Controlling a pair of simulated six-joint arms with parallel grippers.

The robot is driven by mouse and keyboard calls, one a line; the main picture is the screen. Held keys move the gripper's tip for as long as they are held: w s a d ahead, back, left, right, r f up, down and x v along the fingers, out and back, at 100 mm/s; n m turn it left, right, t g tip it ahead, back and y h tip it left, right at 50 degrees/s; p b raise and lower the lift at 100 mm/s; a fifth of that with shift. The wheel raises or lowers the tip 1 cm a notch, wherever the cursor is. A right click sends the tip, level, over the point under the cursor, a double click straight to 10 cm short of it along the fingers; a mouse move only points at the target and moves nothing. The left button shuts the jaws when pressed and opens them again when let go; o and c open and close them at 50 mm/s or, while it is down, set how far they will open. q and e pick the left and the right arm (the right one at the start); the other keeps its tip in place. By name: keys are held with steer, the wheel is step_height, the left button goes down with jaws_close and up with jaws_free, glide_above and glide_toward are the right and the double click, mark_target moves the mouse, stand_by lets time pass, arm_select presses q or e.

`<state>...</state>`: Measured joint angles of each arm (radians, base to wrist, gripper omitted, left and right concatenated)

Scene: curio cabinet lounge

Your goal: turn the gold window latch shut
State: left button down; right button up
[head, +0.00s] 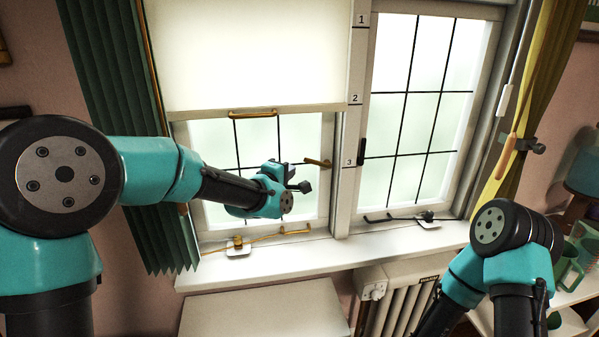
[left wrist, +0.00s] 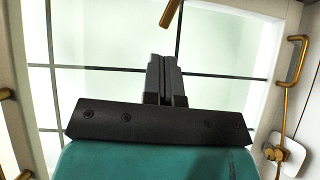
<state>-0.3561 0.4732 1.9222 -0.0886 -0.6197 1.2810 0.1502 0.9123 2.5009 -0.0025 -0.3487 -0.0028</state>
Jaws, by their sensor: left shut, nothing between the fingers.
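The gold window latch (head: 318,162) is on the right side of the left window's frame, its handle reaching left in the head view, roughly level. The tip of the latch (left wrist: 171,13) also shows at the top of the left wrist view. My left gripper (head: 303,186) is shut and empty, just below and left of the latch in the head view. In the left wrist view its fingers (left wrist: 166,66) are together, with a gap between them and the latch tip. My right gripper is out of view; only my right arm shows.
A gold stay bar (head: 260,240) lies along the sill below; a dark one (head: 395,217) is under the right window. A cream blind (head: 250,55) with a gold pull (head: 253,113) hangs above. A green curtain (head: 115,110) is at left, a radiator (head: 398,302) below.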

mark_target(304, 161)
arm_select(q)
step_height(304, 161, down, 15)
steer(key=d+n+t+y, duration=0.1)
steer(key=n+t+y, duration=0.3)
steer(key=n+t, duration=0.6)
steer(key=n, duration=0.6)
steer(key=shift+w+d+n+y, duration=0.25)
steer(key=shift+w+n+y, duration=0.05)
steer(key=shift+y, duration=0.1)
steer(key=shift+r, duration=0.15)
steer(key=w+d+r, duration=0.2)
steer(key=w+r, duration=0.6)
steer(key=r, duration=0.2)
steer(key=shift+d+r, duration=0.15)
steer(key=shift+r+m+h, duration=0.25)
steer(key=shift+m+h, duration=0.35)
steer(key=shift+m, duration=0.2)
